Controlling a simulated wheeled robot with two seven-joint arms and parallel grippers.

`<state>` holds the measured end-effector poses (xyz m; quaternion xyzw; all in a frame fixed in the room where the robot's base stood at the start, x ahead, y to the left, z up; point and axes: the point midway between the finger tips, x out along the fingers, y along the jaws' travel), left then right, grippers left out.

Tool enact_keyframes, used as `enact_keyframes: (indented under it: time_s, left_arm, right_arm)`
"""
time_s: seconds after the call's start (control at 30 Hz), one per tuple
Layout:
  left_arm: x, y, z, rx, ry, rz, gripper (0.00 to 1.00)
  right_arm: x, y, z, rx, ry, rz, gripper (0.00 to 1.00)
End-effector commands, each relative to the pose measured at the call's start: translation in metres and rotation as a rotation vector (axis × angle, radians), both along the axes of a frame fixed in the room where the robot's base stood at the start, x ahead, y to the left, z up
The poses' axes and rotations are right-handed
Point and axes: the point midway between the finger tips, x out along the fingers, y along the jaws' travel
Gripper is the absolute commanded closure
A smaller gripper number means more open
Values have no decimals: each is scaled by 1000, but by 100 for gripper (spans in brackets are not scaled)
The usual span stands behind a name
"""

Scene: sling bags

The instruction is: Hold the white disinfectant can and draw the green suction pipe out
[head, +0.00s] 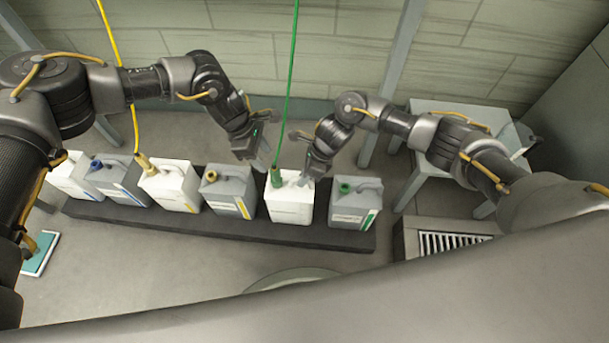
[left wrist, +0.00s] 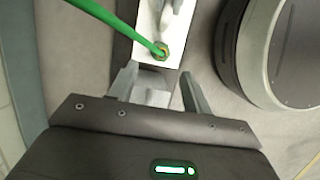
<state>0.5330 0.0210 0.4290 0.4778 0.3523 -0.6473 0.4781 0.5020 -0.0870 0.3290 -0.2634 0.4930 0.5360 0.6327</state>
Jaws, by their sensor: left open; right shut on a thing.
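The white disinfectant can (head: 291,208) stands upright in the row on the dark low platform. The green suction pipe (head: 289,90) runs down from above to a green fitting (head: 276,178) at the can's opening. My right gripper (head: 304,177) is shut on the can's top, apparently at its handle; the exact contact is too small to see. My left gripper (head: 264,163) is open and empty, just left of the pipe and above the can. In the left wrist view, the pipe (left wrist: 112,19) meets the can (left wrist: 147,25) just beyond the left gripper's open fingers (left wrist: 157,88).
Grey cans stand on both sides, left (head: 229,193) and right (head: 356,205). Another white can (head: 170,187) has a yellow pipe (head: 115,50). The dark platform (head: 225,229) carries the row. A small grey table (head: 440,106) and a floor grate (head: 452,243) are at right.

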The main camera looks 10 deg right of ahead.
Motion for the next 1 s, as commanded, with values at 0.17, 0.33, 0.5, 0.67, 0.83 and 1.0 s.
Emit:
enact_keyframes:
  time_s: [0.17,0.33,0.5,0.67,0.83,1.0]
  left_arm:
    - [-3,-6,-23,2,2,2,51]
    - [-5,-14,-46,1,4,2,51]
    - [-7,-19,-65,1,3,2,51]
    - [-8,-22,-75,1,2,3,51]
    - [-8,-23,-78,-1,1,3,51]
    - [-8,-23,-78,-1,1,3,51]
  right_arm:
    - [0,0,0,1,0,0,100]
    - [0,0,0,1,0,0,100]
    - [0,0,1,1,0,0,100]
    - [0,0,1,1,0,0,100]
    - [0,0,1,1,0,0,100]
    - [0,0,0,1,0,0,100]
